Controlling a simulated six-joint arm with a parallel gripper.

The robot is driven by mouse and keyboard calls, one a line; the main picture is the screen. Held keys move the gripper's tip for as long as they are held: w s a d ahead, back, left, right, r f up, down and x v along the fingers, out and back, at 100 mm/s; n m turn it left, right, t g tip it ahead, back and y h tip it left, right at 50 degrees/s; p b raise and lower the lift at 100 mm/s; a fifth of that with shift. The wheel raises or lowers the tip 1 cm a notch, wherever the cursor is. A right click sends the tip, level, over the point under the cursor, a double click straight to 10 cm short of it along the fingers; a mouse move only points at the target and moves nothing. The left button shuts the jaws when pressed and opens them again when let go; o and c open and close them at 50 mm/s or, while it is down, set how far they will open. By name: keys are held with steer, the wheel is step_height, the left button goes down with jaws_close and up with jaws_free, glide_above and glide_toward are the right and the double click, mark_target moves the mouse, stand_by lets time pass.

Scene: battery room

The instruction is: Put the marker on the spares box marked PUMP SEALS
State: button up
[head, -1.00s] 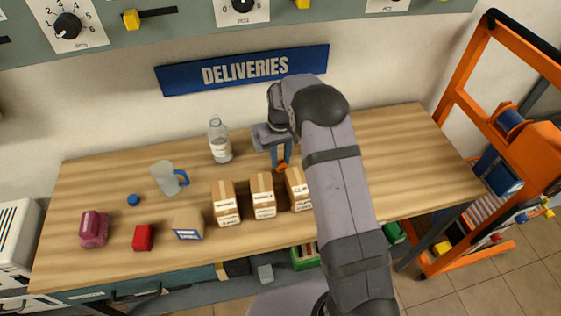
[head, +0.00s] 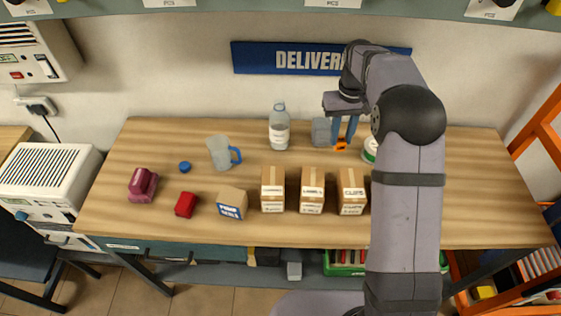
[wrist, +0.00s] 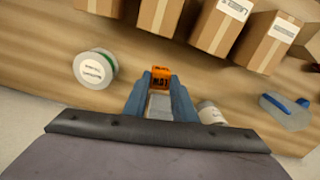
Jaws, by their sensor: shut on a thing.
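The marker is a small orange block with dark lettering (wrist: 161,76) in the wrist view. My gripper (wrist: 160,88) is shut on it, with a blue finger on either side. In the head view my gripper (head: 343,140) is at the back right of the bench, and the orange marker (head: 341,146) shows at its fingertips. I cannot tell whether it touches the bench.
A white roll (wrist: 90,70) lies near my gripper. A red block (head: 185,204) lies left of PUMP SEALS.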

steer(key=a+r+n, duration=0.2)
steer(key=a, duration=0.9)
step_height(320, 180, up, 6)
steer(key=n, duration=0.5)
glide_above(231, 196)
steer(key=shift+f+p, duration=1.45)
steer(key=shift+f, duration=3.7)
steer(key=shift+f, duration=0.15)
steer(key=o, duration=1)
